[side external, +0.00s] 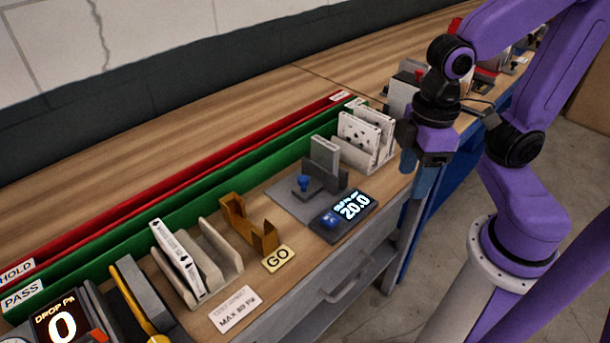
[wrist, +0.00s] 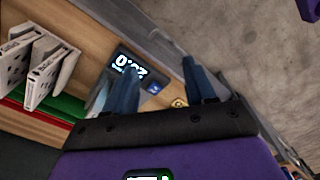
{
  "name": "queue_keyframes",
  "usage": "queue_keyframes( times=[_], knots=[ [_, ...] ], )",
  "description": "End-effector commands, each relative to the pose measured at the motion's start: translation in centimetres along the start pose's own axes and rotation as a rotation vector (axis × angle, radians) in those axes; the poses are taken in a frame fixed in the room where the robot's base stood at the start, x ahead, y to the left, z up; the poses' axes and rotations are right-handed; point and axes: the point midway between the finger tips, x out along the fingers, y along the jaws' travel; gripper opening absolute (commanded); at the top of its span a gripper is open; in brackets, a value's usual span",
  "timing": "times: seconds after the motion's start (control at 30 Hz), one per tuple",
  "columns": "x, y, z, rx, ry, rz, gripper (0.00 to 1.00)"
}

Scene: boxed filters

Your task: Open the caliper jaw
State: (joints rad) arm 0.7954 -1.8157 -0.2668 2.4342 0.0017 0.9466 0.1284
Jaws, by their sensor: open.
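The caliper is a grey fixture (side external: 322,172) on the bench, with upright grey jaw blocks and a blue knob (side external: 304,183) on its left side. The display also shows, upside down, in the wrist view (wrist: 130,68). My gripper (side external: 418,172) hangs to the right of the caliper, near the bench's front edge, apart from it. In the wrist view its two blue fingers are spread and empty (wrist: 160,78). The caliper jaws are not clear in the wrist view.
White filters stand in a rack (side external: 366,140) behind my gripper. A brown gauge (side external: 248,224) with a GO label (side external: 278,259) and another filter rack (side external: 218,251) stand left. Green (side external: 190,208) and red (side external: 180,183) channels run along the back. A drop meter (side external: 60,322) sits front left.

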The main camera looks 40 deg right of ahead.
Motion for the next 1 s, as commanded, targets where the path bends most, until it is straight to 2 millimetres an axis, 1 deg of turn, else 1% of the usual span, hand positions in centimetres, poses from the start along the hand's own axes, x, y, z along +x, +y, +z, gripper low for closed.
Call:
queue_keyframes(
  times=[0.03, 0.1, 0.5, 0.8, 1.0],
  knots=[
    [-0.3, 0.6, -1.3, 0.074, -0.002, 0.001, 0.55],
    [-0.7, 1.4, -2.8, 0.182, -0.002, 0.002, 0.55],
    [-3.0, 6.2, -10.5, 0.786, -0.010, 0.011, 0.55],
    [-4.5, 10.0, -14.9, 1.239, -0.014, 0.019, 0.55],
    [-5.4, 12.4, -16.8, 1.507, -0.015, 0.023, 0.55]
  ],
)
